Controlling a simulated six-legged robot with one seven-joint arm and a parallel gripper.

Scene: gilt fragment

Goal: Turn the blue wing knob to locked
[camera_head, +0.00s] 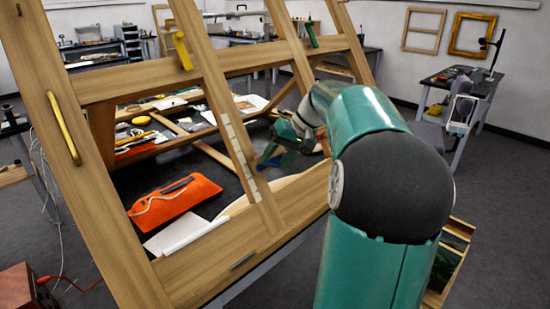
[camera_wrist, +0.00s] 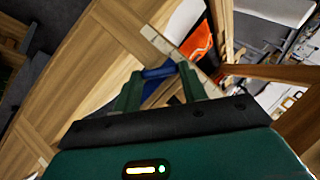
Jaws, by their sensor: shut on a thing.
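The blue wing knob (camera_wrist: 158,72) shows in the wrist view between the two green fingers of my gripper (camera_wrist: 160,82). My gripper is shut on it. In the head view my gripper (camera_head: 277,153) is at the wooden frame (camera_head: 200,262), near the upright with pale segments, and a bit of the blue knob (camera_head: 274,163) shows there. Much of the knob is hidden by my fingers and arm, so I cannot tell whether it stands at locked.
A yellow wing knob (camera_head: 181,50) and a green one (camera_head: 311,34) sit on the upper rail. A yellow handle (camera_head: 62,128) is on the left post. An orange bag (camera_head: 174,201) lies behind the frame. Dark floor is open at the right.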

